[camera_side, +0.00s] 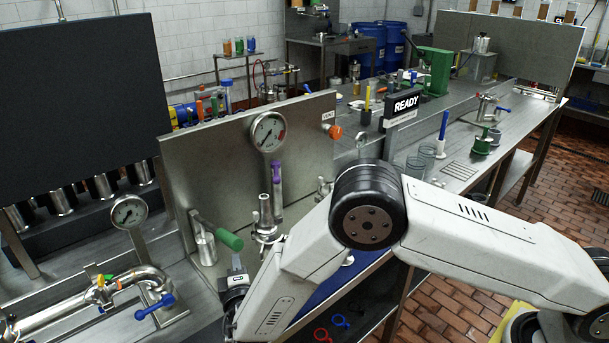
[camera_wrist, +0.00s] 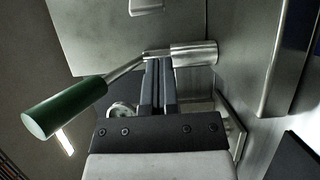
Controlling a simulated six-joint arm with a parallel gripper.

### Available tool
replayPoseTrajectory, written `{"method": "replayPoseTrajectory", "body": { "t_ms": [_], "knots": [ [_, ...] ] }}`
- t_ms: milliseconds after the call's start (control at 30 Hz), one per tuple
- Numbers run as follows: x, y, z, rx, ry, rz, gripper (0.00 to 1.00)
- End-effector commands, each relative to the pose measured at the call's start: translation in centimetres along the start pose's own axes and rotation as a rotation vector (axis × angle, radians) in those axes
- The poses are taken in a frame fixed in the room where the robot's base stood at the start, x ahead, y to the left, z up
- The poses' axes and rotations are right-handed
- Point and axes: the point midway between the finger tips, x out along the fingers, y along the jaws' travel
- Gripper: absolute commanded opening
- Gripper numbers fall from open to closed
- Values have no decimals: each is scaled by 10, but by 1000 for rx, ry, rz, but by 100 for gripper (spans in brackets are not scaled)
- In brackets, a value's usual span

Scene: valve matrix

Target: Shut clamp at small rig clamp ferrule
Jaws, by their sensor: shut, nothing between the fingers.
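A lever with a green grip (camera_side: 229,240) and a steel rod stands at the foot of the upright metal panel, joined to a silver cylinder (camera_side: 205,248). In the wrist view the green grip (camera_wrist: 65,107) points to the lower left, and its rod runs up to the cylinder (camera_wrist: 194,54). My gripper (camera_wrist: 158,64) is shut and empty, its fingertips close beside the rod's cylinder end. I cannot tell whether they touch it. In the side view my gripper is just below the green grip, its fingertips hard to make out. I cannot identify the clamp ferrule for certain.
The upright panel (camera_side: 178,170) stands close behind the lever. A valve with a purple handle (camera_side: 276,172) stands to its right, under a pressure gauge (camera_side: 268,131). A pipe with a blue handle (camera_side: 155,307) lies at lower left. A READY sign (camera_side: 405,104) stands behind my arm.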

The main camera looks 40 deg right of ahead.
Motion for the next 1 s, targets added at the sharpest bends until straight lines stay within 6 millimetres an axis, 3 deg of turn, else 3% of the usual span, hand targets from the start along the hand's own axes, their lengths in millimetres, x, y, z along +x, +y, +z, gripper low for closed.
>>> {"method": "replayPoseTrajectory", "body": {
  "t_ms": [133,600,1000],
  "knots": [
    [19,0,1,0,-3,1,0],
    [4,1,33,-1,1,1,0],
    [3,1,38,0,1,2,0]
  ]
}}
